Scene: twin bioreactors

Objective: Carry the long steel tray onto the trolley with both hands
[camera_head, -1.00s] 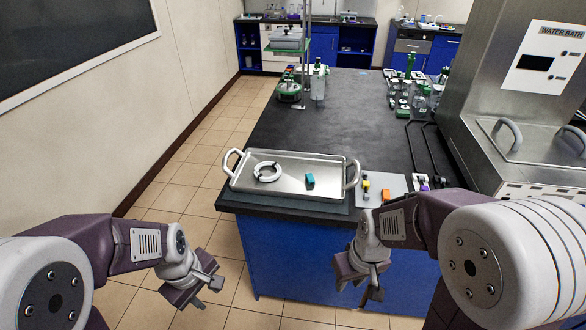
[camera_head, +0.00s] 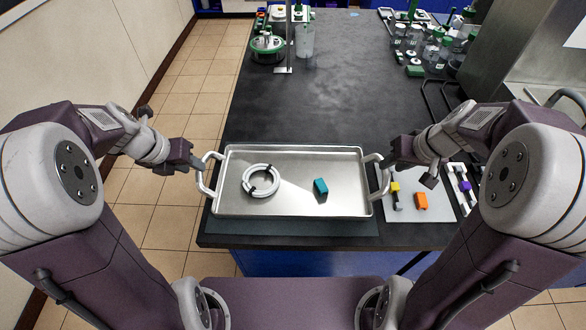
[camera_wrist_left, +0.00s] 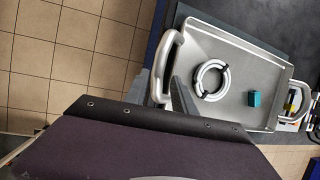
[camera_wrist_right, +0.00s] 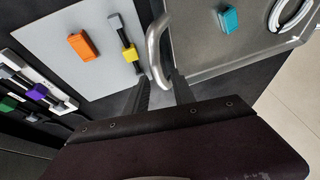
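The long steel tray (camera_head: 292,202) lies on the near end of the dark bench, a bar handle at each short end. A white coiled ring (camera_head: 261,180) and a teal block (camera_head: 321,186) lie in it. My left gripper (camera_head: 202,165) is at the left handle (camera_head: 203,184); in the left wrist view its open fingers (camera_wrist_left: 162,92) stand either side of that handle. My right gripper (camera_head: 382,164) is at the right handle (camera_head: 384,180); in the right wrist view its open fingers (camera_wrist_right: 161,92) stand either side of the bar. I see no trolley.
A light board (camera_head: 423,207) with yellow and orange pieces lies just right of the tray. A rack with a purple piece (camera_head: 465,187) is beyond it. Glassware (camera_head: 430,45) stands at the back right. The bench middle (camera_head: 320,100) is clear; tiled floor (camera_head: 180,100) lies left.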

